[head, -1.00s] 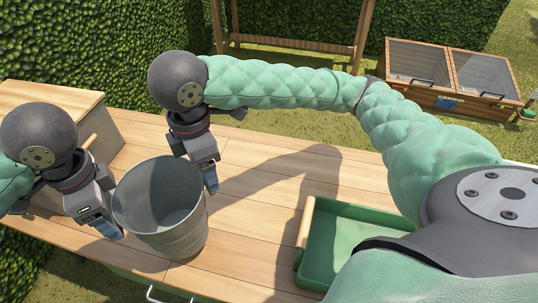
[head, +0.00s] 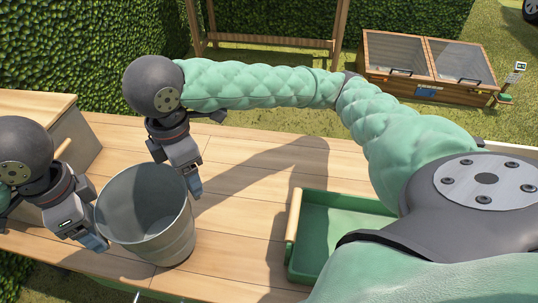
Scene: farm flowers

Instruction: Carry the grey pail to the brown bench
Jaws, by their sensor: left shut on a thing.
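The grey pail (head: 165,240) is upright and looks empty, above or on the wooden tabletop (head: 245,235) at the left; I cannot tell whether its base touches the boards. My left gripper (head: 95,240) is at the pail's left side and shut on it. My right gripper (head: 194,184) points down at the pail's right rim; whether its fingers grip the rim is hidden. A brown wooden frame with a low slatted plank (head: 262,41) stands on the grass at the back, possibly the brown bench.
A green tray (head: 320,245) with a wooden handle lies right of the pail. A wooden box (head: 35,103) stands at the tabletop's back left. A hedge (head: 90,45) is behind it. A glass-lidded wooden cold frame (head: 390,80) stands on grass at the back right.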

